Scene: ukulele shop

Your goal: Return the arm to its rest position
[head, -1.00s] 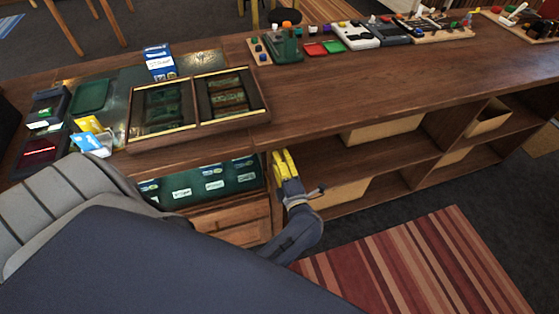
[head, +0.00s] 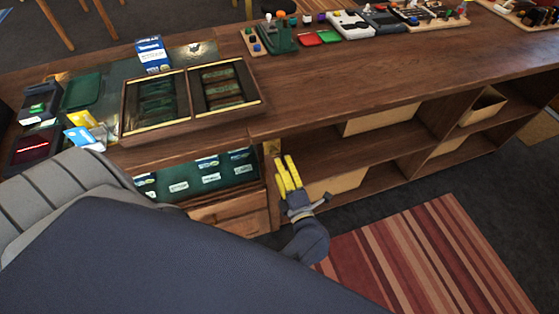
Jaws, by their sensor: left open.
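My left gripper (head: 289,176) shows in the middle of the head view, with yellow fingers on a grey wrist. It is open, with a gap between the fingers and nothing between them. It hangs in front of the wooden counter (head: 360,75), below the top's front edge, beside the open drawer with green-lined packets (head: 205,177). Part of my arm fills the lower left of the view. My right gripper is not in view.
Small tools line the back. Shelves (head: 385,150) lie right of the gripper. A striped rug (head: 420,250) covers open floor.

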